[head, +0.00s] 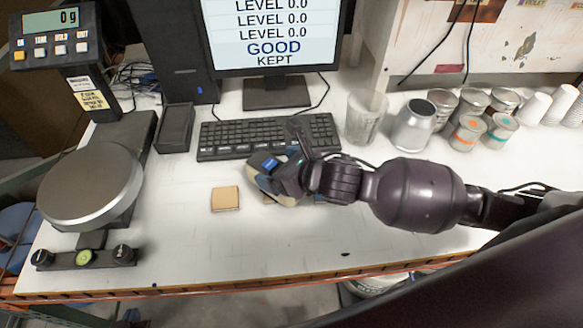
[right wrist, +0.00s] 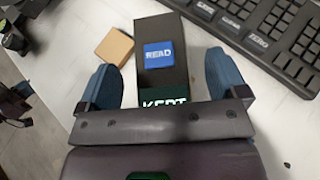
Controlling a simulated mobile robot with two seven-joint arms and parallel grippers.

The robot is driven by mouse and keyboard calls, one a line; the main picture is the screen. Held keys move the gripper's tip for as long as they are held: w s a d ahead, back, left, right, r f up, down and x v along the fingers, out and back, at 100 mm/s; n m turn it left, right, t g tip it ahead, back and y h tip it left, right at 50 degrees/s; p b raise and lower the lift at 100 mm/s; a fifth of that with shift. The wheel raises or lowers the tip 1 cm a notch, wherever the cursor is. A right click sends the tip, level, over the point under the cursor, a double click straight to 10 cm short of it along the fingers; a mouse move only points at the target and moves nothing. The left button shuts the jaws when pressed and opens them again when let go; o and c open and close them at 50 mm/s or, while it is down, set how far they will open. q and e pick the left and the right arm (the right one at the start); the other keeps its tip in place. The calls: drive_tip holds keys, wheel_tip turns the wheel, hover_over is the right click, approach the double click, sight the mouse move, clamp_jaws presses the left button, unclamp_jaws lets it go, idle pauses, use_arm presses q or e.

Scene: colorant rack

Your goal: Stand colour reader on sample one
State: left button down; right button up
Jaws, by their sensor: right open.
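The colour reader (right wrist: 166,82) is a dark block with a blue READ button and a small screen reading KEPT. In the head view its blue button (head: 270,164) shows beside my right gripper (head: 274,180), which covers much of it. My right gripper's blue fingers (right wrist: 160,62) are open on either side of the reader, with visible gaps. A square tan sample tile (head: 225,198) lies flat to the left of the reader, apart from it; it also shows in the right wrist view (right wrist: 114,46). A small tan edge shows below the gripper, mostly hidden. My left gripper is not in view.
A keyboard (head: 265,136) lies just behind the reader, before a monitor (head: 275,35) reading GOOD and KEPT. A scale with a round pan (head: 92,185) stands left. A glass (head: 366,120), a metal cup (head: 413,127) and several cans stand right. The front table is clear.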

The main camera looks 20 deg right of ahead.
use_arm(q)
drive_tip(key=shift+w+f+b, duration=0.1)
drive_tip(key=shift+w+b, duration=0.1)
drive_tip(key=shift+b, duration=0.3)
use_arm(e)
drive_tip(key=v, duration=1.2)
use_arm(q)
drive_tip(key=shift+s+f, duration=0.1)
use_arm(e)
drive_tip(key=shift+s+f, duration=0.1)
